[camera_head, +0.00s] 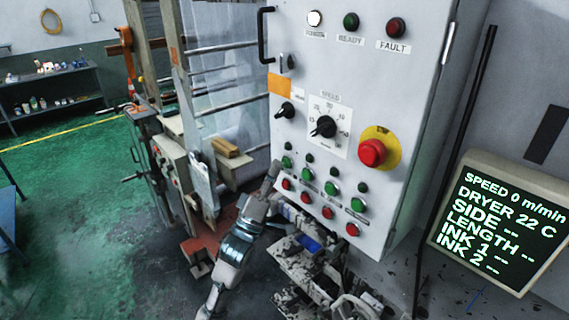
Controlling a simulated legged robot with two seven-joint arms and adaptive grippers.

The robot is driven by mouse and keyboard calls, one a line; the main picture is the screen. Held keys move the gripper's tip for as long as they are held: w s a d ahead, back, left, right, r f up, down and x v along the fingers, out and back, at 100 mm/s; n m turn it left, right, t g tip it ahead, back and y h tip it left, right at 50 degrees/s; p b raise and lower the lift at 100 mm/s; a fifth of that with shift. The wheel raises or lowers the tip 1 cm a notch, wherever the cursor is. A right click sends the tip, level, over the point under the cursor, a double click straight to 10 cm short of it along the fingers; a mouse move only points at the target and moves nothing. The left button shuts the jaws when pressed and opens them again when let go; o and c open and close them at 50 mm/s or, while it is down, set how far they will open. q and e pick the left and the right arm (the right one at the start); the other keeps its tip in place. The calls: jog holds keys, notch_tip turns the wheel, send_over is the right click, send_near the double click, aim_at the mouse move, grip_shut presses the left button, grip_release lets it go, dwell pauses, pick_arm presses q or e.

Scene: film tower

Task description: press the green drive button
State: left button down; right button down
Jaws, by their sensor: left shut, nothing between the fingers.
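A grey control cabinet (390,130) carries a row of several green buttons low on its front. The leftmost green button (287,162), the second (308,175), the third (331,188) and the rightmost (357,205) all show. Their labels are too small to read, so I cannot tell which one is the drive button. My left gripper (275,168) is shut and empty, its tip just left of the leftmost green button. I cannot tell whether it touches the panel. My right gripper is not recognisable in view.
Red buttons (327,212) sit below the green ones. A red mushroom button (372,152) on yellow and a speed knob (323,127) are above. A screen (500,220) at right reads speed 0 m/min. Machine rollers (225,105) stand left of the cabinet.

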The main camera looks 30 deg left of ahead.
pick_arm(q)
jog(key=shift+w+d, duration=0.15)
jog(key=shift+w, duration=0.3)
dwell(0.4)
jog(key=shift+s, duration=0.1)
jog(key=shift+s+a, duration=0.3)
jog(key=shift+s, duration=0.45)
jog(key=s, duration=0.1)
jog(key=s+a, duration=0.1)
jog(key=s, duration=0.1)
jog(key=s+a, duration=0.1)
jog(key=shift+s+p, duration=0.3)
dwell(0.9)
